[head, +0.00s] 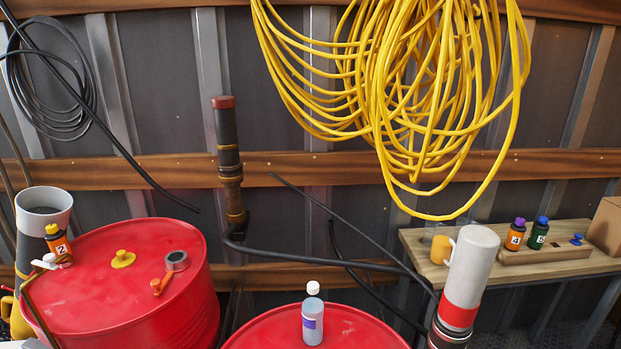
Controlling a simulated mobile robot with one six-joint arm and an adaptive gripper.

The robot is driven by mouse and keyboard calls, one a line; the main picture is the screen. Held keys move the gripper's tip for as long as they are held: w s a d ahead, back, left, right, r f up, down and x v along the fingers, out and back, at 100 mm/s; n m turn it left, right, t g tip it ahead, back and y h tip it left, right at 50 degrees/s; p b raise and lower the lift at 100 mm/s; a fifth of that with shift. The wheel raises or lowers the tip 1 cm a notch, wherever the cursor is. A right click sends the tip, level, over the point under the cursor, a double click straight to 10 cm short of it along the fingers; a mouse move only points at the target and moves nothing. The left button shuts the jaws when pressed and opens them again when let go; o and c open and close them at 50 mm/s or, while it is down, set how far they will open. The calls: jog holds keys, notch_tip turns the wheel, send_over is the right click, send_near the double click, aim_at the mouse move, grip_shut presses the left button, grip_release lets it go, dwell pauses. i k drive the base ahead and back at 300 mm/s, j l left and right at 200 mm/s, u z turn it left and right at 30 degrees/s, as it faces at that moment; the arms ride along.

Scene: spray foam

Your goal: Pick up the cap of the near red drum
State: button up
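Two red drums show. The left red drum (95,300) has a yellow cap (123,259) on its top, left of a grey round ring fitting (177,261) and an orange piece (160,285). The other red drum (270,335) is at the bottom centre, cut off by the lower edge, and seems nearer. A clear bottle with a white cap (313,304) stands on it. No drum cap shows on the visible part of its top. My gripper is not in view.
An orange bottle marked 2 (57,243) is at the left drum's rear left edge. A white and red cylinder (471,268) stands at right, before a wooden bench (425,261) with a mug and small bottles. Dark hoses and a yellow cable coil (420,95) hang behind.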

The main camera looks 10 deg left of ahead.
aim_at(123, 259)
jog(key=u, duration=1.4)
